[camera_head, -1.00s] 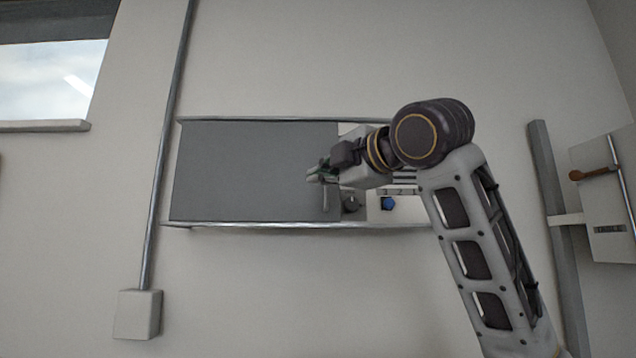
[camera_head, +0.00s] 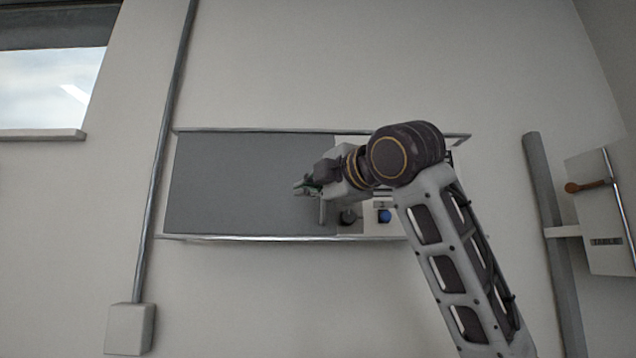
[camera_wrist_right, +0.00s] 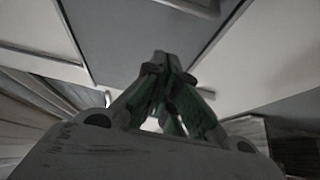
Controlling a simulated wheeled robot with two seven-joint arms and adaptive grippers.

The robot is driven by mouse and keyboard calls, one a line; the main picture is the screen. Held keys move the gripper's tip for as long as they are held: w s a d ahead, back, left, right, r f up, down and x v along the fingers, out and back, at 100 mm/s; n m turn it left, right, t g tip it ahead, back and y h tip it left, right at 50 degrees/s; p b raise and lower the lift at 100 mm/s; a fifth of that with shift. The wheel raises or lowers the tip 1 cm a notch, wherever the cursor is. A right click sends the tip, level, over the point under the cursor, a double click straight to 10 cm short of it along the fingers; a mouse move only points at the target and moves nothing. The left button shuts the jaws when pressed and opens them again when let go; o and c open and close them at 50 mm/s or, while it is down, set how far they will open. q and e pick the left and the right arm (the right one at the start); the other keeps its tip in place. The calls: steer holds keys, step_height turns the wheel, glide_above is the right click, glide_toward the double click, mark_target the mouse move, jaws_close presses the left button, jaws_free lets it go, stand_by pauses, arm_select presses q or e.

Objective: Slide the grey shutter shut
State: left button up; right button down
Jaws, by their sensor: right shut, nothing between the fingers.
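The grey shutter (camera_head: 235,185) is a flat panel between two horizontal rails on the wall and covers the left part of the opening. It also shows in the right wrist view (camera_wrist_right: 125,40). A light vertical handle (camera_head: 322,211) stands near its right edge. My right gripper (camera_head: 298,188) is shut and empty, in front of the shutter just left of and above the handle's visible part. In the right wrist view the green-lined fingers (camera_wrist_right: 163,62) meet at their tips. I cannot tell whether the gripper touches the handle. My left gripper is not in view.
The upper rail (camera_head: 250,130) and lower rail (camera_head: 250,238) bound the shutter. A panel with a brown-handled lever (camera_head: 588,186) is at far right.

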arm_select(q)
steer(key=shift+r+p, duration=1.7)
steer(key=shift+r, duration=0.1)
arm_select(e)
steer(key=w, duration=0.6)
steer(key=shift+w+d, duration=0.2)
steer(key=shift+d, duration=0.15)
